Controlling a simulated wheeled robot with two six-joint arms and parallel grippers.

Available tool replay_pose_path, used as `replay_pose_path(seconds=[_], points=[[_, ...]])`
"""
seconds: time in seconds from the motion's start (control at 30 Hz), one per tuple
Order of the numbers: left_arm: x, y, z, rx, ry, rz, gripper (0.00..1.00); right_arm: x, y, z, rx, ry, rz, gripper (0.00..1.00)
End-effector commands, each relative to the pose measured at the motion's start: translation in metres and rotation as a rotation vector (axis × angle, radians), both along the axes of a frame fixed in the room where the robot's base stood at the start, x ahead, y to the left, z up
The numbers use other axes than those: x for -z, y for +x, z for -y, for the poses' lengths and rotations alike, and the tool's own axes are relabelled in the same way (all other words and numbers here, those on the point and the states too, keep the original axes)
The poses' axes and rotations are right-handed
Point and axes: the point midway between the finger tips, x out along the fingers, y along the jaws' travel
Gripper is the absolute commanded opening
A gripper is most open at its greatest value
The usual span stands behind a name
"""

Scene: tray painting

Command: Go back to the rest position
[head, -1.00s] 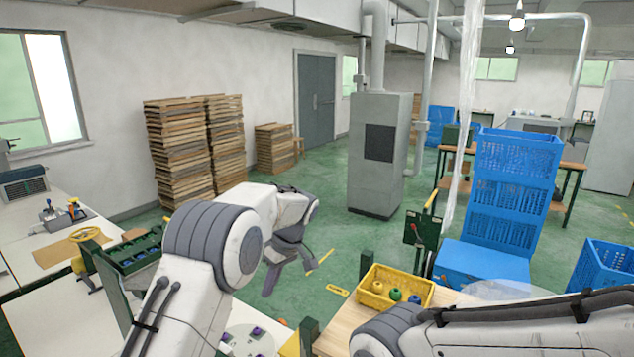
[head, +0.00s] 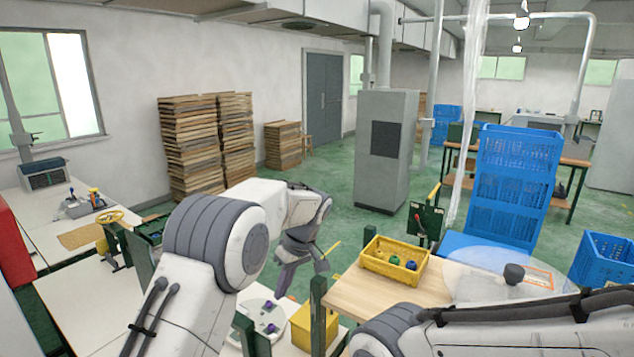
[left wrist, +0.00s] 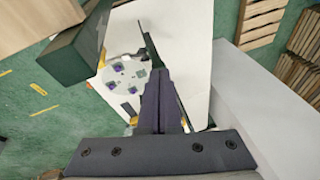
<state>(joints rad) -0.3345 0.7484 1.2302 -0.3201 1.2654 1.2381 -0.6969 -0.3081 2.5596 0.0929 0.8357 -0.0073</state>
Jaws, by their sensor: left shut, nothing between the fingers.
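My left gripper (head: 286,278) hangs from the left arm in the middle of the head view, fingers pointing down. It is shut and empty. In the head view this plate (head: 256,312) sits low, below the gripper. My right arm crosses the bottom right of the head view; its gripper is out of view.
A yellow crate (head: 395,262) with several coloured balls stands on a wooden tabletop (head: 350,296). A transparent disc with a dark knob (head: 514,274) is right of it. A yellow box (head: 302,326) and green posts (head: 318,312) stand near the left gripper. Green floor is open beyond.

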Motion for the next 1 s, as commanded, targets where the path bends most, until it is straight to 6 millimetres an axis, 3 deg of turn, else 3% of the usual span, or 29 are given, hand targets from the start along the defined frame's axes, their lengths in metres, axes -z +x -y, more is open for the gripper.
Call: replay_pose_path(seconds=[0.27, 0.47, 0.57, 0.8, 0.9, 1.0], points=[[0.013, -0.042, 0.029, 0.205, -0.057, -0.044, 0.00, 0.035, 0.000, 0.000, 0.001, 0.001, 0.001, 0.72], [0.031, -0.098, 0.048, 0.437, -0.119, -0.092, 0.00, 0.071, 0.000, 0.000, 0.002, 0.001, 0.001, 0.72], [0.050, -0.142, 0.057, 0.604, -0.162, -0.117, 0.00, 0.099, 0.000, 0.000, 0.003, 0.001, 0.001, 0.72], [0.123, -0.278, 0.057, 1.093, -0.271, -0.166, 0.00, 0.172, -0.001, 0.000, 0.005, 0.001, 0.000, 0.72], [0.150, -0.320, 0.048, 1.247, -0.298, -0.172, 0.00, 0.191, -0.001, 0.000, 0.006, 0.001, 0.000, 0.72], [0.170, -0.349, 0.041, 1.354, -0.314, -0.174, 0.00, 0.202, -0.001, 0.000, 0.007, 0.001, 0.000, 0.72]])
